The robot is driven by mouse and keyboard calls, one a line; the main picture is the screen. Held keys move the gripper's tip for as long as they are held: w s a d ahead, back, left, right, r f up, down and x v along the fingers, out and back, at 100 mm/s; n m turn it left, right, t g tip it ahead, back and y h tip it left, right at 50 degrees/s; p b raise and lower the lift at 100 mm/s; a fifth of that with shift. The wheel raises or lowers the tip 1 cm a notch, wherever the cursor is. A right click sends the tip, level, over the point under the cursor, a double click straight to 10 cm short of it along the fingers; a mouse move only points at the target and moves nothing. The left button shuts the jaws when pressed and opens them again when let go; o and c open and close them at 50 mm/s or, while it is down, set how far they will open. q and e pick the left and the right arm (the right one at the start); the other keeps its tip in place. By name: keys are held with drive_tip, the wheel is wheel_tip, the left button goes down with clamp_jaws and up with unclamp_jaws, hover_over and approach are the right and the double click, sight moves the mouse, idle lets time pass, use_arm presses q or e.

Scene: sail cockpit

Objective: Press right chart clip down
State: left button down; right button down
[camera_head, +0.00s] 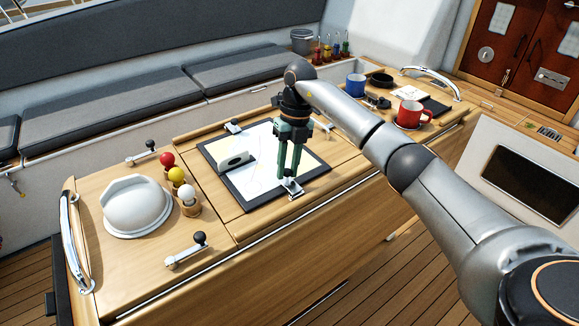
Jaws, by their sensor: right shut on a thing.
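My right gripper (289,174) points down at the near edge of the chart board, with its greenish fingers close together. The right chart clip (292,188) is a small metal clip directly under the fingertips, and the fingers appear to be shut on it. The fingers hide part of the clip, so its exact tilt cannot be told. The chart board (243,203) is dark-edged, with a pale chart (258,183) on it. Another chart clip (233,128) sits at the far left edge of the board. My left gripper is not in view.
A white dome (137,207), red, yellow and white balls in holders (178,176) and a black-knobbed lever (199,239) are to the left. A red mug (411,115) and a blue mug (356,85) stand beyond my arm.

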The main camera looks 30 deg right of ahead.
drive_tip(key=shift+w+f+g, duration=0.1)
drive_tip(key=shift+f+g, duration=0.1)
drive_tip(key=shift+g, duration=0.2)
drive_tip(key=shift+f+g, duration=0.25)
drive_tip(key=shift+g, duration=0.05)
drive_tip(key=c, duration=0.7)
unclamp_jaws()
drive_tip(key=shift+w, duration=0.15)
drive_tip(key=shift+r, duration=0.1)
